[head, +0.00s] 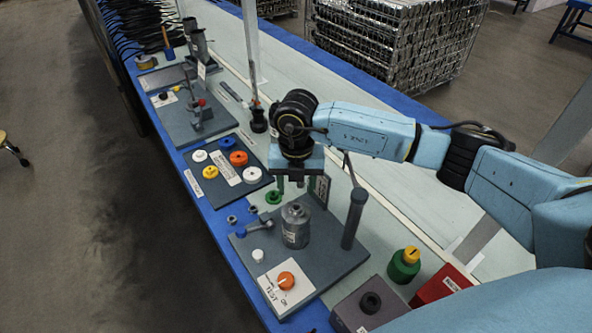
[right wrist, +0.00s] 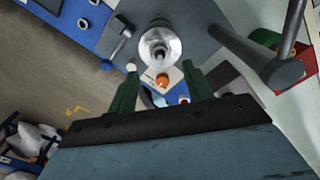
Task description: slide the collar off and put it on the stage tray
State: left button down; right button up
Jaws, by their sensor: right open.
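A grey metal cylinder (head: 295,232) with a narrower neck stands upright on a dark grey base plate (head: 325,262). In the right wrist view the cylinder (right wrist: 160,46) is seen from its top, with a round dark opening. I cannot tell which part of it is the collar. My right gripper (head: 297,186) points down just behind the cylinder in the head view. Its green fingers (right wrist: 162,90) are apart with nothing gripped between them. A dark tray (head: 247,196) with coloured round caps and an unreadable label lies left of the gripper; I cannot tell if it is the stage tray. My left gripper is not seen.
A dark post (head: 354,220) rises right of the cylinder. An orange knob (head: 286,281) sits on a white test panel. A green bottle (head: 404,265) and red box (head: 440,285) stand right.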

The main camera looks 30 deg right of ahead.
aim_at(296, 204)
notch_tip(296, 204, down, 6)
jog(key=shift+r+b, duration=0.2)
jog(key=shift+b, duration=0.1)
jog(key=shift+f, duration=0.45)
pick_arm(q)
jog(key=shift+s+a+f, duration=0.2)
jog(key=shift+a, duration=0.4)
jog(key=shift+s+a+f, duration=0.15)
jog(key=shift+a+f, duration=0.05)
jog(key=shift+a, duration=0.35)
pick_arm(e)
jog(key=c, duration=0.9)
jog(key=shift+o, duration=1.4)
grip_shut()
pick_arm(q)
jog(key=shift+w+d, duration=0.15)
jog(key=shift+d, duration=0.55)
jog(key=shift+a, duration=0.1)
